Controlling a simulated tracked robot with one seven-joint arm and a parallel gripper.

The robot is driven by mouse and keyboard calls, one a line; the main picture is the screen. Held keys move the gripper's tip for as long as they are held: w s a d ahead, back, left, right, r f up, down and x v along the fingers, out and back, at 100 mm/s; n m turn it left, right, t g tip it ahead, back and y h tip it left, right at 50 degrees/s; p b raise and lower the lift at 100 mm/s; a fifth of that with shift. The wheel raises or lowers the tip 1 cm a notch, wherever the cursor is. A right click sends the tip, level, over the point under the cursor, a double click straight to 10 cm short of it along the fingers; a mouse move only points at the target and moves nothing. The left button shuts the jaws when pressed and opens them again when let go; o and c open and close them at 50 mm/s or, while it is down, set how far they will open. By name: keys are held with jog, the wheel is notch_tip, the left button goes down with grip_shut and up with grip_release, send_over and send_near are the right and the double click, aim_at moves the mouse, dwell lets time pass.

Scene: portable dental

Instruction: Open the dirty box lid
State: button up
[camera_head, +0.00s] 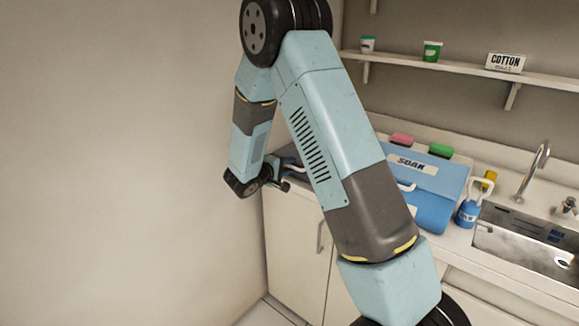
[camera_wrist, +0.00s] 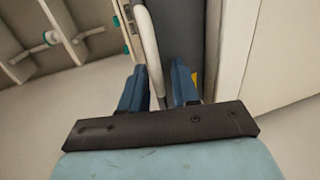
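A dark grey box (camera_head: 298,179) stands at the left end of the counter, largely hidden behind my arm; I take it for the dirty box, but no label shows. A white handle on it shows in the wrist view (camera_wrist: 147,42) as a curved bar. My gripper (camera_wrist: 160,75) has its two blue fingers apart, with the handle running down between them, nearer the left finger. I cannot tell whether a finger touches it. In the head view my gripper (camera_head: 284,186) is at the counter's front left, beside the box. The lid's state is not clear.
A blue box labelled SOAK (camera_head: 440,183) stands to the right on the counter, with a blue bottle (camera_head: 467,214) beside it. A sink (camera_head: 525,245) and tap (camera_head: 534,165) lie further right. A wall shelf (camera_head: 460,73) holds small items. A bare wall (camera_head: 130,160) is close on the left.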

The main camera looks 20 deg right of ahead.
grip_shut()
jog(key=shift+f, duration=0.1)
dwell(0.4)
jog(key=shift+s+d, duration=0.1)
jog(key=shift+d, duration=0.05)
jog(key=shift+a, duration=0.2)
